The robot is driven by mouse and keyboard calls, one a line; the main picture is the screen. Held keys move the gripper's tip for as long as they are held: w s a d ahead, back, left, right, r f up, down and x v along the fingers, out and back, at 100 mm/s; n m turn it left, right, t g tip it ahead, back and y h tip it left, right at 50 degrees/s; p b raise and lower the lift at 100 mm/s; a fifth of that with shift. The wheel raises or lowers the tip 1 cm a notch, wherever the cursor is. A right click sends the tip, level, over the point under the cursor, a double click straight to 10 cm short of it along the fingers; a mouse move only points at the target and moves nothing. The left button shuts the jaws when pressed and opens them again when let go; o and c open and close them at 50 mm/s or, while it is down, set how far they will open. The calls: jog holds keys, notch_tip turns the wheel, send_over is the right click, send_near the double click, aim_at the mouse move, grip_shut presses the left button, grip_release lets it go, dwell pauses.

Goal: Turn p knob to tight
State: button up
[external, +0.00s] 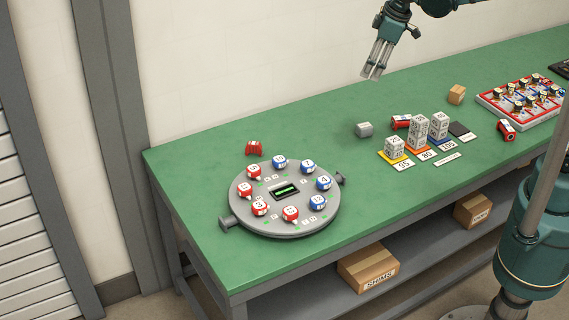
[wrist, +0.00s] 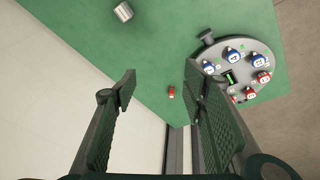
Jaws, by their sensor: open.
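A round grey plate (external: 272,233) lies on the green bench at the left, with red knobs such as the one numbered 3 (external: 260,207) and blue knobs such as the one numbered 4 (external: 323,183) in a ring around a small green-lit display (external: 285,190). The letters on the plate are too small to read, so I cannot tell which knob is p. The plate also shows at the right of the wrist view (wrist: 246,42), partly behind a finger. My gripper (external: 373,74) is open and empty, high above the bench's back edge and well away from the plate.
A loose red knob (external: 254,148) lies behind the plate. A grey piece (external: 364,129) lies mid-bench. Numbered block stacks (external: 418,134), a wooden cube (external: 457,94) and a red-edged tray (external: 497,112) stand to the right. The bench between plate and grey piece is clear.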

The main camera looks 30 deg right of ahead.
jog(key=w+a+f+n+g, duration=0.1)
jog(key=a+f+n, duration=0.2)
jog(key=a, duration=1.1)
jog(key=n+g+h+p, duration=0.2)
jog(key=n+p, duration=0.1)
jog(key=n, duration=0.4)
send_over(259, 205)
notch_tip(259, 205, down, 18)
jog(key=shift+w+d+r, duration=0.1)
jog(key=shift+w+d, duration=0.05)
jog(key=shift+f, duration=0.2)
jog(key=shift+f, duration=3.85)
jog(key=shift+c, duration=0.7)
jog(key=c, duration=0.8)
